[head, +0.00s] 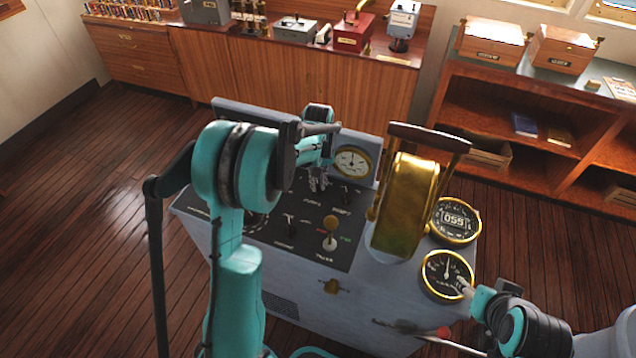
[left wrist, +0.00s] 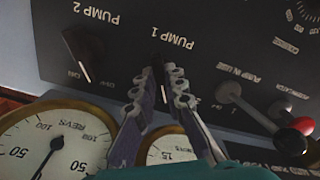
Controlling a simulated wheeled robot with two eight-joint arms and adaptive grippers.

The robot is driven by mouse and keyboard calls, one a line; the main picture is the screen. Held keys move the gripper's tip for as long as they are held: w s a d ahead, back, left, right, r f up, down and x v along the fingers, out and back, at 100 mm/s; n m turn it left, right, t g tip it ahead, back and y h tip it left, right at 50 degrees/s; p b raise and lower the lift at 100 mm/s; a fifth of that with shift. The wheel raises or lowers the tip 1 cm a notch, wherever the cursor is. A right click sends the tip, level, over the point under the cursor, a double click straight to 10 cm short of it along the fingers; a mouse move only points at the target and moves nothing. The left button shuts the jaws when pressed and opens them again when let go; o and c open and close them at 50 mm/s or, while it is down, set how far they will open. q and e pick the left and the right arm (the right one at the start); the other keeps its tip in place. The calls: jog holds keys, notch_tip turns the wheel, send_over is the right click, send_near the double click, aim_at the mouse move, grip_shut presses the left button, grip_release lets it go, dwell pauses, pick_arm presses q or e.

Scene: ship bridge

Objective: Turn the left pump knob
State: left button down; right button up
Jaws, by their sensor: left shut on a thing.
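The control console has a dark panel (head: 270,232) with two black pump knobs, labelled PUMP 1 and PUMP 2. In the left wrist view, which is upside down, the PUMP 1 knob (left wrist: 157,62) is mostly hidden between the fingertips of my left gripper (left wrist: 162,85). That gripper is shut on the knob; it also shows in the head view (head: 318,182), over the left pump knob. The PUMP 2 knob (head: 345,195) is free beside it and also shows in the left wrist view (left wrist: 86,52). My right gripper (head: 461,285) is in front of the lower round gauge; its jaw opening is unclear.
A brass telegraph with a dark handle (head: 428,138) rises right of the panel. Small levers (head: 330,230) and gauges (head: 455,220) are close by. A wooden cabinet (head: 290,90) and shelves (head: 535,115) stand behind. The floor at left (head: 90,190) is clear.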

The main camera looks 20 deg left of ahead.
aim_at(318, 186)
pick_arm(q)
jog(key=c, duration=1.6)
grip_release()
notch_tip(318, 186, up, 12)
jog(key=shift+r, duration=0.1)
